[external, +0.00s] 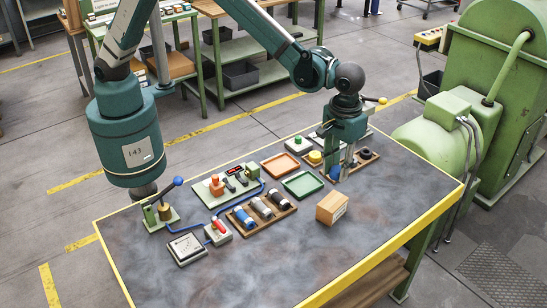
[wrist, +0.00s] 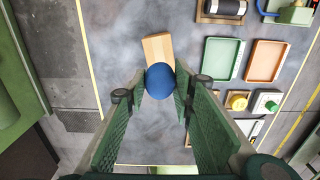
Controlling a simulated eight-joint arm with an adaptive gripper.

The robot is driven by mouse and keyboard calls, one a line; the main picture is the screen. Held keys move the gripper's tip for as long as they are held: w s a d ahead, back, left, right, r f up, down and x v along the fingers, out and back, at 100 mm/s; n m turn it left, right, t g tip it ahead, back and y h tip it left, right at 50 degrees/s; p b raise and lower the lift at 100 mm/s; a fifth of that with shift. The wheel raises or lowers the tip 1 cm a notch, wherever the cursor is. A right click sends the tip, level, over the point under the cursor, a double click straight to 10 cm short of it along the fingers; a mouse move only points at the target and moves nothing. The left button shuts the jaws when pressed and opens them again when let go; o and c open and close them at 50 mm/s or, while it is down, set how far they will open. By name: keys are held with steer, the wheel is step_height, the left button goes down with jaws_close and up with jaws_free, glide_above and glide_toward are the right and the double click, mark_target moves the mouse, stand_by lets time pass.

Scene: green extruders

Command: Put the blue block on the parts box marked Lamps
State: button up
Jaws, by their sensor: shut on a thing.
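My gripper (external: 334,168) is shut on a blue object (wrist: 161,81), which looks round like a ball rather than a block. The object also shows at the fingertips in the external view (external: 335,173). In the wrist view my gripper's fingers (wrist: 161,92) sit on either side of it. A light brown box (external: 332,207) with a small pale label stands on the table, in front of my gripper in the external view; the label's words are too small to read. In the wrist view the box (wrist: 157,46) lies just beyond the blue object, which covers its near edge.
A green tray (external: 303,184) and an orange tray (external: 281,166) lie left of my gripper. A wooden rack (external: 262,212) with cylinders, a lever unit (external: 160,212) and a meter (external: 186,249) stand farther left. The table's front right is clear.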

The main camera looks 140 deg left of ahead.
steer(key=shift+f, duration=0.15)
glide_above(333, 201)
steer(key=shift+f, duration=3)
steer(key=shift+f, duration=1.85)
steer(key=shift+f+b, duration=0.2)
steer(key=shift+b, duration=0.15)
steer(key=o, duration=0.9)
steer(key=shift+r, duration=0.15)
step_height(333, 201, up, 12)
steer(key=shift+r+p, duration=0.1)
steer(key=shift+p, duration=0.3)
